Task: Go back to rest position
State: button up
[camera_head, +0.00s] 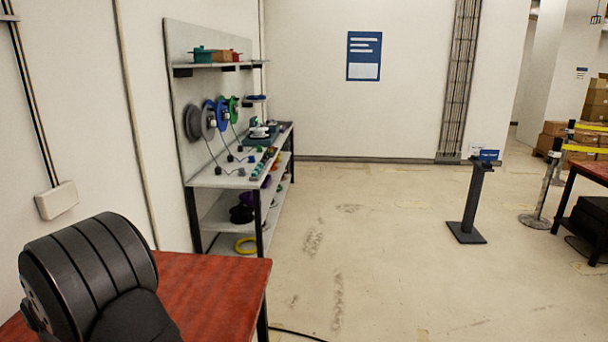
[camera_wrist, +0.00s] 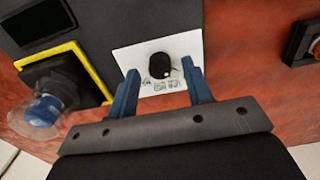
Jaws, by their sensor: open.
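My gripper (camera_wrist: 160,85) shows in the wrist view with its two blue fingers spread apart and nothing between them. Beyond the fingertips is a white panel (camera_wrist: 186,48) with a round black knob (camera_wrist: 160,66) and small printed symbols. The panel sits on a dark grey surface (camera_wrist: 105,28). The gripper looks apart from the knob, though the exact gap is hard to tell. In the head view my gripper is out of sight. No phone can be made out clearly in either view.
A yellow-edged black square with a clear and blue knob (camera_wrist: 45,110) lies left in the wrist view; a dark box with an orange part (camera_wrist: 304,42) is right. In the head view, a red table (camera_head: 215,290) is near, a shelf rack (camera_head: 225,180) behind it. The floor right is mostly open.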

notch_tip(320, 180, up, 17)
notch_tip(320, 180, down, 18)
jog(key=shift+f+m, duration=0.2)
jog(key=shift+m, duration=0.1)
jog(key=m, duration=0.5)
notch_tip(320, 180, up, 13)
jog(key=shift+r+m, duration=0.15)
jog(key=shift+m, duration=0.15)
jog(key=shift+o, duration=0.2)
